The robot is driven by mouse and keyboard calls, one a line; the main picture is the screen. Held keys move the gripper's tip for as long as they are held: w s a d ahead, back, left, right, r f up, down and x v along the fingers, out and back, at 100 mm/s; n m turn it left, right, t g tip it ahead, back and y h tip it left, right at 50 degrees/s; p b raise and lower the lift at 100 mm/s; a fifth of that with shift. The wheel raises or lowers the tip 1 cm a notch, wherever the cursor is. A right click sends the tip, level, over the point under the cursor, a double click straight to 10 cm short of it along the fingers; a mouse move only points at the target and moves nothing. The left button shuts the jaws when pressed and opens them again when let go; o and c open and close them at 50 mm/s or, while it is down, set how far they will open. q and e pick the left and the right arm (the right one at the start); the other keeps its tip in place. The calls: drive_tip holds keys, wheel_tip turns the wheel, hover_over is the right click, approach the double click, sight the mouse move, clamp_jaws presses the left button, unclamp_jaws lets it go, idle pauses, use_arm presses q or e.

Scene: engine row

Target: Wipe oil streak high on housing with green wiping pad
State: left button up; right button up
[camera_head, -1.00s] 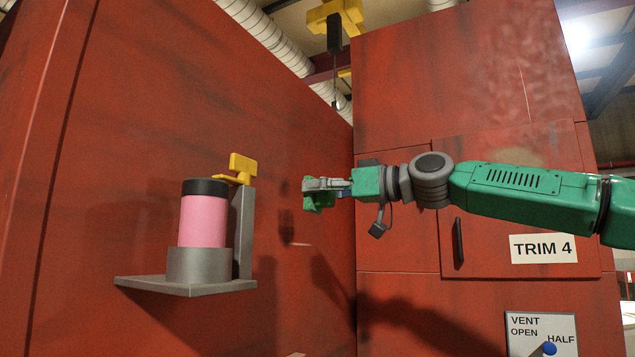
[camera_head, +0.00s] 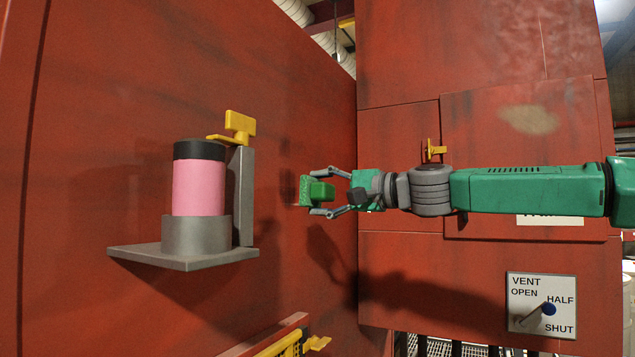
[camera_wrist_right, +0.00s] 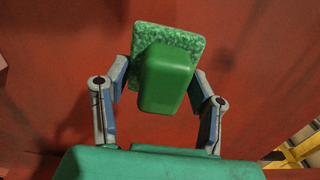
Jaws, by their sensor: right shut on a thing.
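My right gripper (camera_head: 316,192) comes in from the right and is shut on the green wiping pad (camera_head: 321,192). The pad has a smooth green block as its grip and a mottled green face, which points left toward the red housing wall (camera_head: 110,90). In the right wrist view the pad (camera_wrist_right: 166,78) sits between both fingers (camera_wrist_right: 160,80), its face toward the red wall. A dark smudge (camera_head: 287,183), perhaps the oil streak, shows on the wall just left of the pad. Whether the pad touches the wall, I cannot tell. My left gripper is not in view.
A grey bracket (camera_head: 185,256) on the left wall holds a pink cylinder (camera_head: 199,187) with a black top, beside a yellow lever (camera_head: 240,124). A red cabinet front at right carries a vent dial plate (camera_head: 541,305). A yellow-edged rail (camera_head: 280,345) is low in front.

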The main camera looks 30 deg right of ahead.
sight(279, 193)
drive_tip(key=shift+w, duration=0.55)
drive_tip(key=w+a, duration=0.1)
drive_tip(key=a, duration=0.1)
drive_tip(key=w+a, duration=0.1)
drive_tip(key=w, duration=0.1)
drive_tip(key=shift+a+r, duration=0.2)
drive_tip(key=shift+a, duration=0.2)
drive_tip(key=shift+d+f, duration=0.15)
drive_tip(key=shift+d, duration=0.7)
drive_tip(key=shift+w+a, duration=0.2)
drive_tip(key=shift+a, duration=0.3)
drive_tip(key=shift+w+a, duration=0.15)
drive_tip(key=shift+a, duration=0.3)
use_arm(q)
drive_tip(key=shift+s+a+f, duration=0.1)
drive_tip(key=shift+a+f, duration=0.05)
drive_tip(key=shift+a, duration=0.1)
use_arm(e)
drive_tip(key=shift+w, duration=0.15)
